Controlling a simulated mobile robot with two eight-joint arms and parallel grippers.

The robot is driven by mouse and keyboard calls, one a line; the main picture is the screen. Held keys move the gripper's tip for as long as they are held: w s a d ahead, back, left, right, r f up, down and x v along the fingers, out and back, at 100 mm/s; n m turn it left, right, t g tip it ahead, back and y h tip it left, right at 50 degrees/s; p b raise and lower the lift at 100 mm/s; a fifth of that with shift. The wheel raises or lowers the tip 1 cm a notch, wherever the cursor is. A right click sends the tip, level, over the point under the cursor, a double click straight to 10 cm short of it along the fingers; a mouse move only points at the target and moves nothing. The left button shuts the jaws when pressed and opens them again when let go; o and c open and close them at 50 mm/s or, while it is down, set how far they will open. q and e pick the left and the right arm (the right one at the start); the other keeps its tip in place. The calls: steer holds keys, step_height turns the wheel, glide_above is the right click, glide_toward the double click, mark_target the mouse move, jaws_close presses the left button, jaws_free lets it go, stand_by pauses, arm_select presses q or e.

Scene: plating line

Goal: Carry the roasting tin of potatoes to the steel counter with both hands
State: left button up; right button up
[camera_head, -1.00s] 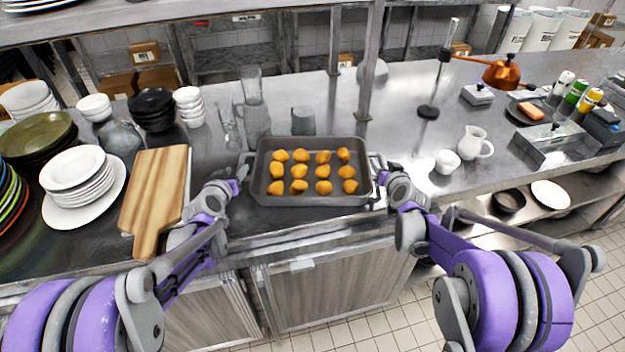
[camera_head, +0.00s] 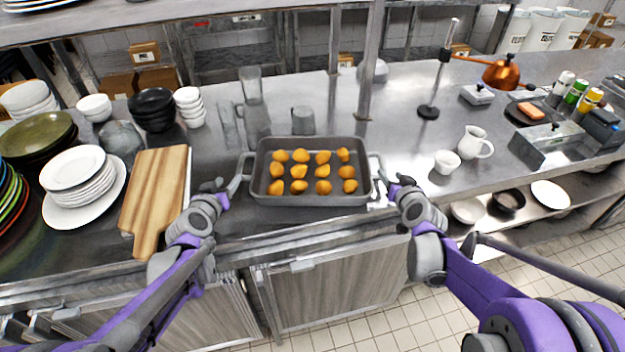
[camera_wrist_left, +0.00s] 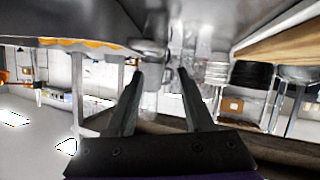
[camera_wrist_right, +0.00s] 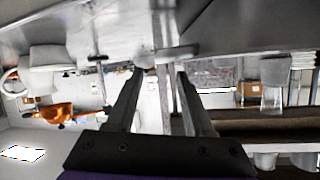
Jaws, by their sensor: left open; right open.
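The grey roasting tin (camera_head: 312,199) rests on the steel counter (camera_head: 400,110) near its front edge, with several orange-brown potatoes (camera_head: 323,171) in rows inside. It has a loop handle at each end. My left gripper (camera_head: 232,187) is open at the tin's left handle (camera_head: 243,167); in the left wrist view the open fingers (camera_wrist_left: 160,75) point at the handle. My right gripper (camera_head: 386,184) is open at the right handle (camera_head: 377,165); in the right wrist view its open fingers (camera_wrist_right: 158,72) have the handle between or just beyond the tips. Contact is not clear.
A wooden board (camera_head: 157,200) and stacked white plates (camera_head: 84,184) lie to the left. A grey mug (camera_head: 303,121) and glasses stand behind the tin. A white cup (camera_head: 447,162) and jug (camera_head: 474,143) stand to the right. A post (camera_head: 371,60) rises behind.

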steer(key=shift+v, duration=1.85)
arm_select(q)
steer(key=shift+s+d, duration=0.15)
arm_select(e)
steer(key=shift+s+a, duration=0.15)
steer(key=shift+s, duration=0.05)
arm_select(q)
steer(key=s+d+m+g+h, duration=0.1)
steer(key=s+d+g, duration=0.3)
steer(key=s, duration=0.8)
steer(key=s+f+g+y, duration=0.1)
steer(key=s+f+g, duration=0.1)
steer(key=s, duration=0.7)
steer(key=s+f+g+y, duration=0.1)
steer(key=s+f, duration=0.3)
steer(key=s, duration=0.6)
steer(key=shift+g, duration=0.6)
arm_select(e)
steer(key=s+a+f+g, duration=0.1)
steer(key=s+f+g, duration=0.1)
steer(key=s, duration=0.8)
steer(key=s+a+f+n+g, duration=0.1)
steer(key=s+f+g, duration=0.1)
steer(key=s, duration=0.8)
steer(key=s+a+f+g+h, duration=0.1)
steer(key=s+g, duration=0.3)
steer(key=s, duration=0.7)
steer(key=shift+a+f, duration=0.45)
steer(key=shift+a, duration=0.05)
